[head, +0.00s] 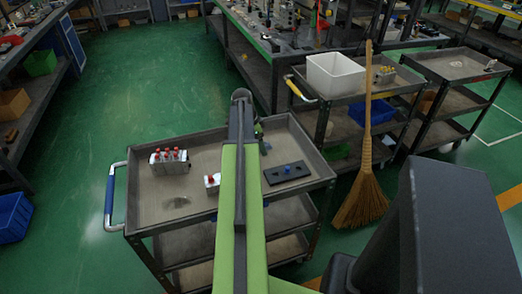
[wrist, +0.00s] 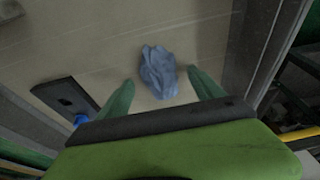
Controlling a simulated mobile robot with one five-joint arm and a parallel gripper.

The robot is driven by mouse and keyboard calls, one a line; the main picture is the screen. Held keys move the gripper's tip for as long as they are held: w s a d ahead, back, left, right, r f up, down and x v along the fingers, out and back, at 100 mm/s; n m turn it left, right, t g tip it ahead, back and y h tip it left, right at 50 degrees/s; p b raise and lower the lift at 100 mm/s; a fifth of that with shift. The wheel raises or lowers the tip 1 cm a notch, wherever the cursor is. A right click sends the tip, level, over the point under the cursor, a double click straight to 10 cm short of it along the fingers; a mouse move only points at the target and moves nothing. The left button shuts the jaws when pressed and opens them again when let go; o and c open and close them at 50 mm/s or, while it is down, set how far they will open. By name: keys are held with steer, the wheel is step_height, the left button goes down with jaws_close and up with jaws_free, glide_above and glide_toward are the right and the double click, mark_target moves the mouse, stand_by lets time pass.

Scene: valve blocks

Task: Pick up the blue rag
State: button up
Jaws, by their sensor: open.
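The crumpled blue rag (wrist: 158,72) lies on the tray top of a cart, in the upper middle of the wrist view. My gripper (wrist: 159,77) is open, with its two green fingers apart. In the picture the rag shows between and slightly beyond the fingertips, and neither finger visibly touches it. How high the fingers are above the tray I cannot tell. In the head view my arm covers most of the gripper and a small greyish-blue patch by its end may be the rag (head: 264,147).
The cart tray (head: 205,150) has a raised rim. It also holds a block with red-topped valves (head: 169,159), a smaller red-topped block (head: 212,182) and a dark plate with a blue knob (head: 287,173). A broom (head: 366,150) leans on the neighbouring cart with a white bin (head: 335,77).

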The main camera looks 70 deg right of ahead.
steer(key=c, duration=1.6)
steer(key=shift+r+p, duration=0.5)
steer(key=shift+r, duration=0.05)
step_height(320, 180, up, 4)
steer(key=p, duration=0.3)
steer(key=shift+p, duration=0.4)
steer(key=s+r+p, duration=0.2)
steer(key=s, duration=0.2)
steer(key=s+r+p, duration=0.2)
steer(key=s, duration=0.1)
steer(key=s+a+r+p, duration=0.1)
steer(key=s+r+p, duration=0.1)
steer(key=s, duration=0.2)
steer(key=shift+s, duration=0.3)
steer(key=o, duration=0.8)
steer(key=c, duration=0.5)
